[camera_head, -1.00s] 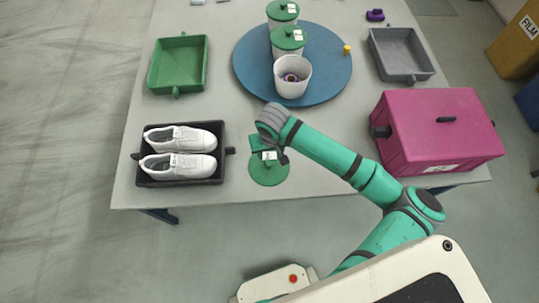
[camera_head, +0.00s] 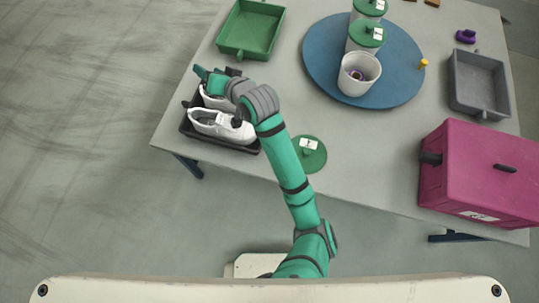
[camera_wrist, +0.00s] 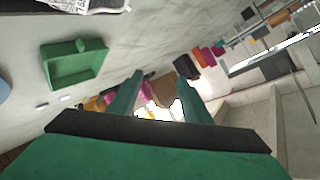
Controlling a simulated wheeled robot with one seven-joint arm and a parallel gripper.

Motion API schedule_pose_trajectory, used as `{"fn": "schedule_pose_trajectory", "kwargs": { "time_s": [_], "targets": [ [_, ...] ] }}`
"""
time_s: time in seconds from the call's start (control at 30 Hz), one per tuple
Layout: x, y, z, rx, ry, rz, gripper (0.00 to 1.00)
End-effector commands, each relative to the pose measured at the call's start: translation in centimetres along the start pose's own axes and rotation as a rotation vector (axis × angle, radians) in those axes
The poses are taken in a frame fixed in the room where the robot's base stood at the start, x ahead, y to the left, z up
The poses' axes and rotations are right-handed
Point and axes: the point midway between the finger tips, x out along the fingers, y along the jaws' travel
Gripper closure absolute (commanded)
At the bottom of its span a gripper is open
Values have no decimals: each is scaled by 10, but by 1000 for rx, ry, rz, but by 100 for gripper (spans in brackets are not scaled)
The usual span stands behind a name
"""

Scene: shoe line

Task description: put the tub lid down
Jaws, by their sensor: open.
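The green tub lid (camera_head: 309,155) lies flat on the table near its front edge, with a small label by its knob. The open white tub (camera_head: 358,75) stands on the blue round mat (camera_head: 318,72) and has something purple inside. Two other tubs behind it wear green lids (camera_head: 366,35). My gripper (camera_head: 204,73) is up at the left, above the far side of the shoe tray and well apart from the lid. In the wrist view its two fingers (camera_wrist: 157,92) are spread with nothing between them.
A black tray (camera_head: 247,148) with white shoes (camera_head: 222,126) is under my wrist. A green tray (camera_head: 250,30) stands behind it. A grey tray (camera_head: 479,84), a purple item (camera_head: 466,37) and a magenta box (camera_head: 480,172) are at the right. The table between lid and mat is clear.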

Motion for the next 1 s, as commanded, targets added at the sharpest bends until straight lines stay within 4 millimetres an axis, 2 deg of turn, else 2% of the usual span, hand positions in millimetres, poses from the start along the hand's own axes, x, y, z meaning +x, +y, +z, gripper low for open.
{"fn": "schedule_pose_trajectory", "kwargs": {
  "time_s": [0.03, 0.2, 0.33, 0.47, 0.63, 0.77, 1.0],
  "targets": [
    [3, -18, -3, 22, 47, -41, 56],
    [-1, -52, -18, 85, 217, -122, 56],
    [-10, -61, -19, 139, 334, -143, 56],
    [-22, -58, -11, 190, 436, -129, 56],
    [-42, -41, 16, 238, 539, -65, 56],
    [-62, -22, 48, 254, 593, 13, 56],
    [-112, 15, 122, 215, 631, 198, 56]
  ]
}}
